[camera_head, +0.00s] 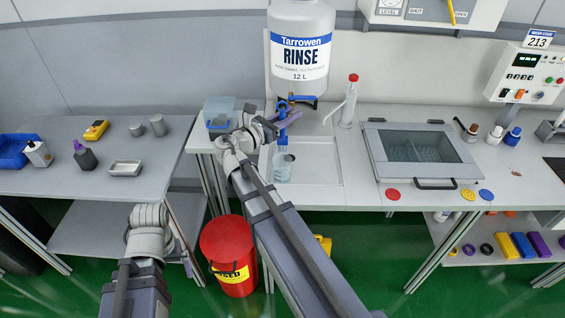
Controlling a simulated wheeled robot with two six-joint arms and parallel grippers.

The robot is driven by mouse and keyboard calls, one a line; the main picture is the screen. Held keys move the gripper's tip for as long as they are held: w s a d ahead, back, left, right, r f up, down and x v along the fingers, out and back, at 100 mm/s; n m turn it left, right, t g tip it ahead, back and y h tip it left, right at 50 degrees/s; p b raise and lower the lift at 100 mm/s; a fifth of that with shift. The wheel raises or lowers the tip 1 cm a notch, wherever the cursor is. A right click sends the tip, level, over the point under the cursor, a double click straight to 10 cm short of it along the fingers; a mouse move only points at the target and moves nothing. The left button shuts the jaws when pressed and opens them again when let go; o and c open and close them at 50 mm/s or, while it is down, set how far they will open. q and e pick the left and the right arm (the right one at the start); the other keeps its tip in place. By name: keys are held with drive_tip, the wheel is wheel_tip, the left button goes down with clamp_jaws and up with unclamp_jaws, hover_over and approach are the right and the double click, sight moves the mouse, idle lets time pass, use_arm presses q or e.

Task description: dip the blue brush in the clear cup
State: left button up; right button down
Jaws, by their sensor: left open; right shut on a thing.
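The clear cup (283,171) stands upright in the sink area under the rinse tank. The blue brush (282,138) hangs steeply above it, its lower end at the cup's mouth; I cannot tell whether the tip is inside. My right gripper (273,124), at the end of the long arm crossing the middle, is shut on the brush's upper part. My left gripper (187,264) is open and low in front of the left table, partly hidden behind its own wrist, far from the cup.
The rinse tank (300,52) with its blue tap (290,102) is just above the brush. A pale blue container (218,115) stands left of my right wrist. A white wash bottle (346,105) and lidded basin (418,150) are right. A red bin (229,250) stands below.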

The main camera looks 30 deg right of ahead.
use_arm(q)
drive_tip(key=shift+r, duration=0.1)
idle(0.4)
wheel_tip(320, 180, up, 4)
drive_tip(key=p, duration=0.4)
drive_tip(key=shift+c, duration=0.2)
idle(0.5)
